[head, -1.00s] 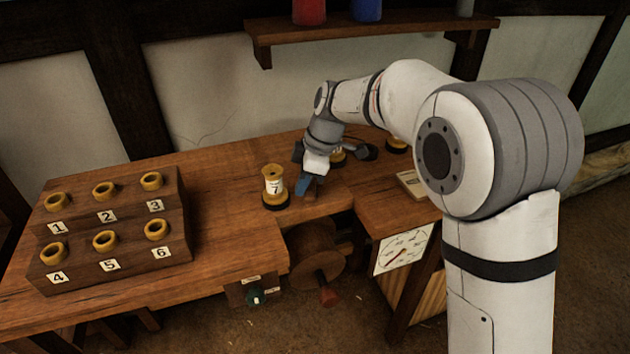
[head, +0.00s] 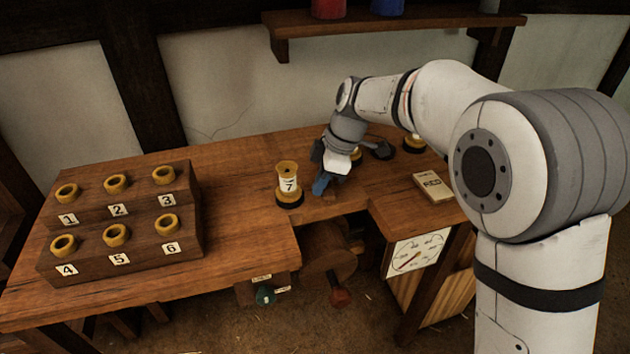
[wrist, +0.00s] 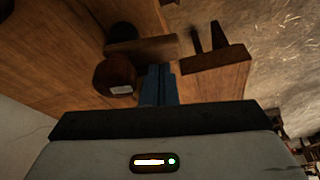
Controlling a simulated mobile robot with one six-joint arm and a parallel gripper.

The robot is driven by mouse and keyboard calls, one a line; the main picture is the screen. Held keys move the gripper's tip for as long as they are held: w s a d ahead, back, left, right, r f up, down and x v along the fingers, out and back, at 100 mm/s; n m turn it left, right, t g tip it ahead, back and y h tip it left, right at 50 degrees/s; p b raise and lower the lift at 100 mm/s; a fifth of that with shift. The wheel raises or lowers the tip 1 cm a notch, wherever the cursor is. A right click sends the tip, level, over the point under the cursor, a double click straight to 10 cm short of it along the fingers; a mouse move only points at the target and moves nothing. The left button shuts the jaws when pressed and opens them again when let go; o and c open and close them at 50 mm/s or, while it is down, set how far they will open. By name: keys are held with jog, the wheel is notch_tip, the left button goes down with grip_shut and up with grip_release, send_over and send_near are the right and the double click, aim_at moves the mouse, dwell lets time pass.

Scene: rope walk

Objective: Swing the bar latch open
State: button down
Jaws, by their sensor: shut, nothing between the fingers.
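My gripper (head: 321,188) is low at the front of the bench, just right of the spool marked 7 (head: 288,185). Its blue fingers (wrist: 159,84) are shut together with nothing between them. In the wrist view a dark wooden bar (wrist: 140,48) lies just beyond the fingertips, and a round brown piece with a pale label (wrist: 115,75) is to their left. A wooden block with upright prongs (wrist: 215,60) is to their right. I cannot tell surely which of these is the bar latch, nor whether the fingers touch it. In the head view my gripper hides that spot.
A rack (head: 125,255) with numbered rings stands left. A drum (head: 328,262) with a red handle (head: 341,298) hangs under the bench front. The bench between rack and spool is clear.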

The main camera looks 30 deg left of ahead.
aim_at(333, 190)
jog(key=shift+p+v, duration=0.35)
jog(key=shift+v, duration=3.55)
jog(key=shift+d, duration=0.15)
jog(key=d+r+m+t+p, duration=0.1)
jog(key=d+r+m+p, duration=0.1)
jog(key=d+m, duration=0.35)
jog(key=d+r+m+t+p, duration=0.1)
jog(key=d+r+m, duration=0.15)
jog(key=d, duration=0.65)
jog(key=s+d+m+t+h+p, duration=0.1)
jog(key=s+d+m+p, duration=0.1)
jog(key=s+d+m, duration=0.3)
jog(key=s+d+m+h+p, duration=0.1)
jog(key=s+d+m, duration=0.4)
jog(key=d, duration=0.6)
jog(key=s+d+m+t+h+p, duration=0.1)
jog(key=s+d+m+p, duration=0.1)
jog(key=s+d+m, duration=0.3)
jog(key=d+f+m, duration=0.1)
jog(key=d, duration=0.3)
jog(key=shift+s+t+p, duration=0.25)
jog(key=shift+t+p, duration=0.05)
